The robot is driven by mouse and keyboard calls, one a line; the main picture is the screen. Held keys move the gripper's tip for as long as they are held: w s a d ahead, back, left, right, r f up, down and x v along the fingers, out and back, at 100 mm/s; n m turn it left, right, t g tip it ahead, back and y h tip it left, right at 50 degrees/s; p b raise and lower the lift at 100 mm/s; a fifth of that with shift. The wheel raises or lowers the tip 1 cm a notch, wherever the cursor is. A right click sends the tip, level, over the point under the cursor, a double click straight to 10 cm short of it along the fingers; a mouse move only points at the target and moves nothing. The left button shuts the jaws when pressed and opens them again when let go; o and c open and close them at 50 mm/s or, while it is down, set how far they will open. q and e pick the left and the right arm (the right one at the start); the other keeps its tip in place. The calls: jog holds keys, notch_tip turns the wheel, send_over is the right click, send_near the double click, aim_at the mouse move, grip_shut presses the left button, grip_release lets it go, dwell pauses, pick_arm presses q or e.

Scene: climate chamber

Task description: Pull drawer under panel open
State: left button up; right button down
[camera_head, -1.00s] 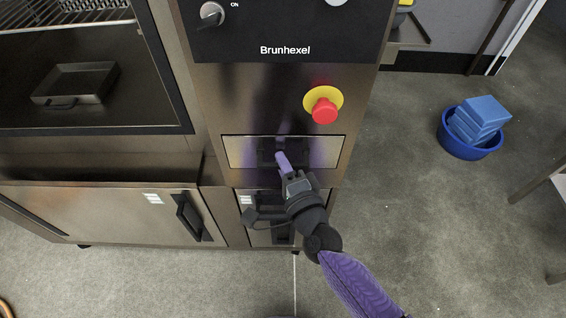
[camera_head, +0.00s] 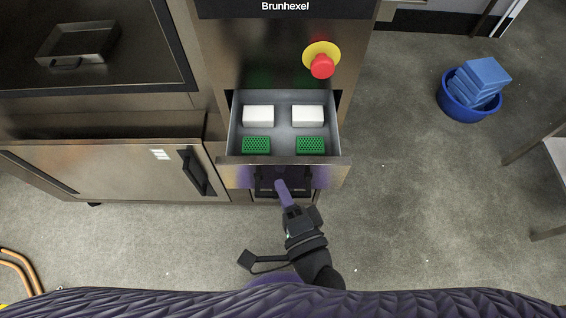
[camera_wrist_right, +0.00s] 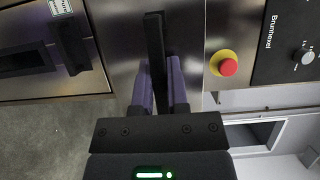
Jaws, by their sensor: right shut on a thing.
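The drawer (camera_head: 285,127) under the control panel (camera_head: 285,8) stands pulled out in the head view. Two white blocks (camera_head: 258,115) and two green perforated blocks (camera_head: 311,146) lie inside it. My right gripper (camera_head: 281,186) is at the drawer front, shut on the dark handle (camera_head: 266,184). In the right wrist view, the two purple fingers of my right gripper (camera_wrist_right: 162,88) lie on both sides of the black handle bar (camera_wrist_right: 154,50). My left gripper is not in view.
A red emergency button (camera_head: 322,66) on a yellow disc sits above the drawer. A cabinet door with a black handle (camera_head: 194,172) is to the left. A blue tub (camera_head: 468,104) stands on the floor at right. Open floor lies between.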

jog(key=shift+s, duration=1.15)
jog(key=c, duration=0.6)
grip_release()
